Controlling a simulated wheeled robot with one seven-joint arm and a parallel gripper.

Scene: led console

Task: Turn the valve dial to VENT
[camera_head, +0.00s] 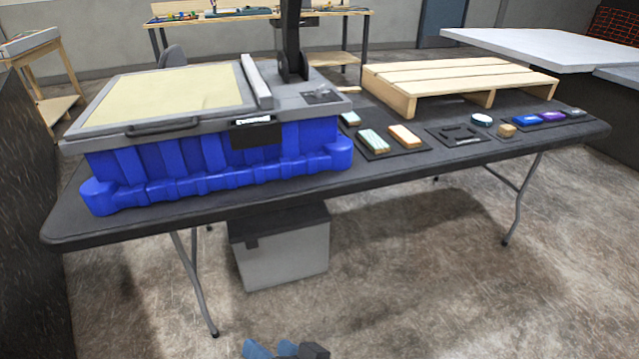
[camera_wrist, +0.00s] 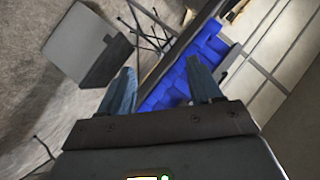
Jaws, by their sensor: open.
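No dial lettered VENT can be made out in either view. A small round piece with a pale top (camera_head: 481,119) sits on the table's right half; I cannot tell whether it is the valve dial. A blue-based unit (camera_head: 215,160) with a grey frame and pale yellow top stands on the table's left half. It also shows behind my fingers in the wrist view (camera_wrist: 180,85). My gripper (camera_wrist: 162,86) is open and empty, its two blue-grey fingers spread. In the head view, blue and dark parts, probably mine, show at the bottom edge, low in front of the table.
The dark folding table (camera_head: 400,172) has thin metal legs. A grey box (camera_head: 285,255) stands beneath it. A wooden pallet (camera_head: 455,78) lies at the table's back right. Dark pads with small blocks (camera_head: 405,135) line the front right.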

